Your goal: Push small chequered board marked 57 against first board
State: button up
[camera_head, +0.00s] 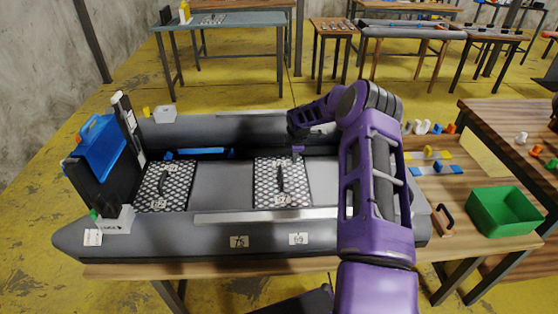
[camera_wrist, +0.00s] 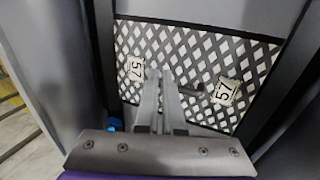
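The small chequered board marked 57 (camera_head: 268,172) lies in the grey inflatable boat, with a dark handle on its top. It fills much of the wrist view (camera_wrist: 205,50), where two 57 labels show. Another chequered board (camera_head: 178,181), the first board, lies to its left near the boat's transom. A bare grey gap separates the two boards. My gripper (camera_head: 297,153) is over the far right part of the board marked 57. Its fingers (camera_wrist: 160,78) look shut together with nothing between them, beside the handle. Whether they touch the board is hard to tell.
The boat's side tubes (camera_head: 170,238) flank the boards in front and behind. A blue motor-like block (camera_head: 100,148) stands at the left end. A green bin (camera_head: 502,212) is on the table at right. Bare grey floor (camera_head: 222,184) lies between the boards.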

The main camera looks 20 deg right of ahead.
aim_at(278, 179)
jog(key=shift+f+b, duration=2.2)
jog(key=shift+f, duration=2.25)
jog(key=shift+w+a+f+b, duration=0.1)
jog(key=shift+w+a+b, duration=0.2)
jog(key=shift+a, duration=0.7)
jog(key=shift+w+a+b, duration=0.2)
jog(key=shift+a+b, duration=0.1)
jog(key=shift+a, duration=0.65)
jog(key=shift+w+a+f+b, duration=0.1)
jog(key=shift+w+a+b, duration=0.2)
jog(key=shift+a, duration=0.7)
jog(key=shift+w+a, duration=0.75)
jog(key=shift+a, duration=2.05)
jog(key=shift+w+a, duration=0.8)
jog(key=shift+a, duration=1.95)
jog(key=shift+w+a, duration=0.75)
jog(key=shift+a, duration=2.05)
jog(key=shift+s+d, duration=0.25)
jog(key=shift+d, duration=0.8)
jog(key=shift+d+r, duration=0.1)
jog(key=shift+r, duration=0.1)
notch_tip(278, 179, up, 9)
jog(key=p, duration=0.4)
jog(key=shift+w, duration=0.1)
